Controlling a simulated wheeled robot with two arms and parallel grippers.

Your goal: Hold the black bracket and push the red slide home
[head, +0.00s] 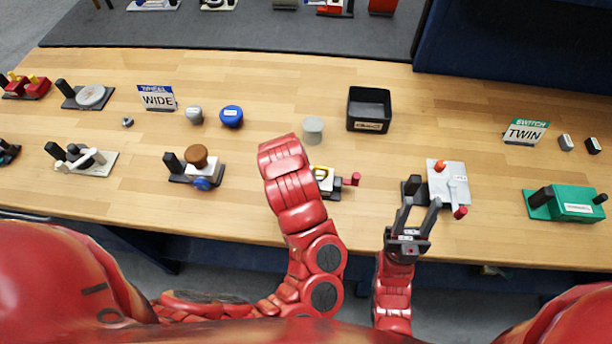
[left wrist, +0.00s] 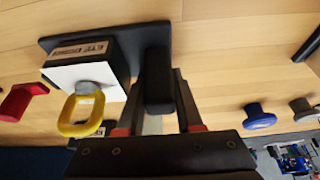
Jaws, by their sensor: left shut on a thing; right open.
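The black bracket (left wrist: 157,70) stands upright in the left wrist view on a dark base plate. My left gripper (left wrist: 157,88) is shut on it, one finger on each side. Beside it is a block with a white face, a label and a yellow ring (left wrist: 80,115). The red slide (left wrist: 22,101) shows at the left edge there. In the head view the red slide (head: 351,181) sticks out to the right of the unit; my left arm hides the bracket and left gripper. My right gripper (head: 421,205) is open and empty, right of the slide, by a grey-plate unit.
The grey-plate unit (head: 450,184) with black post and red knobs stands close to my right gripper. A black bin (head: 369,108) and a grey cylinder (head: 313,128) stand behind. A green unit (head: 572,204) is far right. Clear wood lies between slide and grey-plate unit.

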